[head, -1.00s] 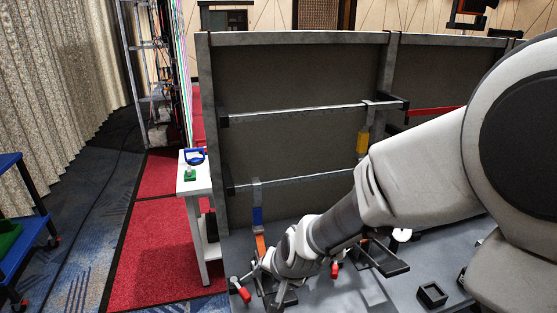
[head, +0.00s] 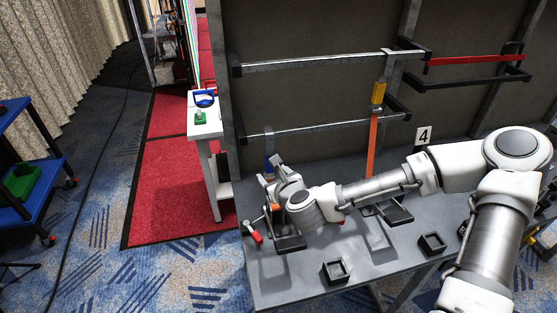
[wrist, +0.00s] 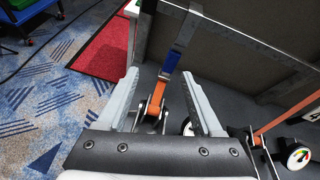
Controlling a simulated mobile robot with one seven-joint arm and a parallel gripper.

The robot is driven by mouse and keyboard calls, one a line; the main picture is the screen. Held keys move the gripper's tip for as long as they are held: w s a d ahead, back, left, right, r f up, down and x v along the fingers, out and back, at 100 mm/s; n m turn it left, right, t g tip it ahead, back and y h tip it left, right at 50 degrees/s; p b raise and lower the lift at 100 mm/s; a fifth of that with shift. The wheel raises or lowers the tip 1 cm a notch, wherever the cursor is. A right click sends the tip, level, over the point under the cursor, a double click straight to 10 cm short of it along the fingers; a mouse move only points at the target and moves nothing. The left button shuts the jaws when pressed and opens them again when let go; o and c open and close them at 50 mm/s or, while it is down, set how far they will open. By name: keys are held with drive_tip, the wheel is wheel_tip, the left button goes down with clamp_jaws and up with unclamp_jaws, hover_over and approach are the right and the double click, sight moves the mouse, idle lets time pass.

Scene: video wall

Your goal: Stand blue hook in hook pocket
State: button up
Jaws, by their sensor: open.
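The blue hook (wrist: 173,60) is a blue block with a grey metal upper part, hanging at the lower rail in the wrist view. An orange strap runs down from it to a ratchet on the bench. In the head view the blue hook (head: 268,164) is partly hidden by my gripper (head: 270,186). In the wrist view my gripper (wrist: 160,74) is open, with the strap showing between its fingers and the blue hook just beyond the tips; I see no grip on it. Two open square black pockets (head: 335,272) (head: 432,244) stand on the bench; I cannot tell which is the hook pocket.
A second orange strap with a yellow hook (head: 378,93) hangs at right beside a black bracket. A white side table (head: 206,128) stands left. The bench front between the pockets is clear.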

sight(268, 149)
drive_tip(key=w+f+m, duration=0.1)
drive_tip(key=w, duration=0.4)
drive_tip(key=w+a+f+m+p, duration=0.1)
drive_tip(key=w+f, duration=0.1)
drive_tip(key=w, duration=0.4)
drive_tip(key=w+a+f+m, duration=0.1)
drive_tip(key=w+f, duration=0.1)
drive_tip(key=w, duration=0.4)
drive_tip(key=shift+a+f+t+h, duration=0.1)
drive_tip(key=shift+a+t+h, duration=0.1)
drive_tip(key=shift+t+h, duration=0.2)
clamp_jaws()
drive_tip(key=c, duration=0.7)
unclamp_jaws()
clamp_jaws()
